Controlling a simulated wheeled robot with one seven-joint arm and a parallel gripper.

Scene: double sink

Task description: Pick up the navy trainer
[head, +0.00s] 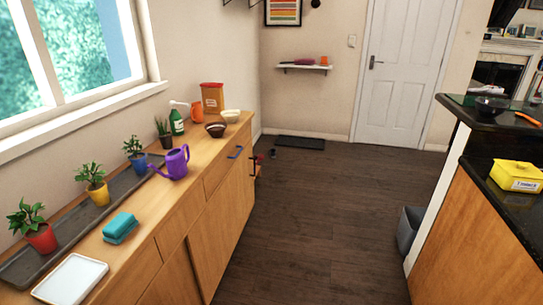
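My gripper is not in view.
The long wooden cabinet (215,205) runs along the left, with pots, a purple watering can (174,162) and a teal cloth (120,228) on top. The doormat (300,143) lies by the wall. A counter (490,235) and grey bin (409,230) stand right. The floor between is clear.

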